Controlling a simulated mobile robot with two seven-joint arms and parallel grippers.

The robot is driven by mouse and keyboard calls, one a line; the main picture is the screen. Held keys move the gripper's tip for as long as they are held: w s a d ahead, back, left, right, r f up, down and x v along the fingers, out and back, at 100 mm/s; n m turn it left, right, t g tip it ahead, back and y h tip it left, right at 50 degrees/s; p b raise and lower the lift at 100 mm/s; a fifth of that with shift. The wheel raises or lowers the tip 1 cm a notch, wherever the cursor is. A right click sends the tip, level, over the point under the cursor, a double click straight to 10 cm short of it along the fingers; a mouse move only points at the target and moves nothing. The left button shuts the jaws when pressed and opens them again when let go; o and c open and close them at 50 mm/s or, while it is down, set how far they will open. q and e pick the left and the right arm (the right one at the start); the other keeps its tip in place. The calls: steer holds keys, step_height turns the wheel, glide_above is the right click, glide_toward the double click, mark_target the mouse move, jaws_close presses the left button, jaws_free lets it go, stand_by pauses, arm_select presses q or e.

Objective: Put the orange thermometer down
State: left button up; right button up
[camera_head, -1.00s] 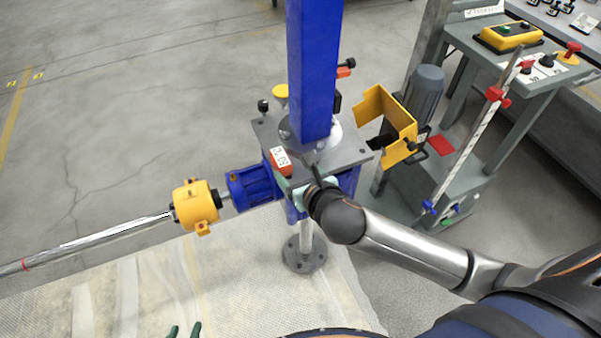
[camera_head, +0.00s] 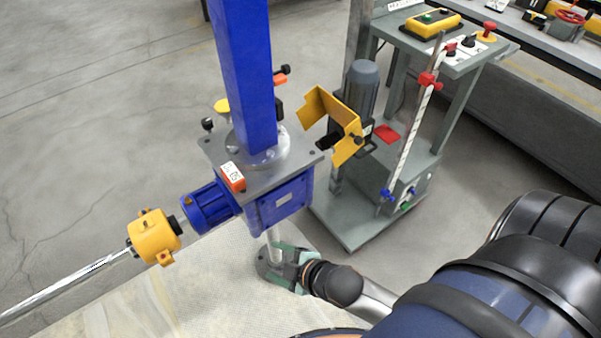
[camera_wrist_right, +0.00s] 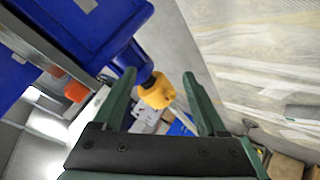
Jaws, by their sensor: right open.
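The orange thermometer (camera_head: 232,177), a small orange block with a white display face, rests on the front edge of the grey top plate of the blue screw jack (camera_head: 285,203). An orange shape, probably the thermometer, shows at the left in the right wrist view (camera_wrist_right: 76,91). My right gripper (camera_head: 279,265) is below and to the right of the thermometer, near the jack's lower rod and round foot. Its green fingers are apart with nothing between them in the right wrist view (camera_wrist_right: 160,85). My left gripper is out of view.
A blue column (camera_head: 247,80) rises from the jack plate. A yellow coupling (camera_head: 154,237) and a long shaft (camera_head: 65,288) extend left. A yellow guard (camera_head: 333,122) and grey motor (camera_head: 361,88) stand right, beside a grey trolley (camera_head: 350,222) with a slanted striped rod.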

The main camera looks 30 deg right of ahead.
steer(key=s+d+f+m, duration=0.2)
steer(key=s+f+m, duration=0.2)
steer(key=m, duration=0.5)
steer(key=shift+s+d+f+m+h, duration=0.2)
steer(key=shift+s+f+m+h, duration=0.15)
steer(key=shift+s, duration=0.55)
steer(key=shift+c, duration=0.2)
stand_by(3.8)
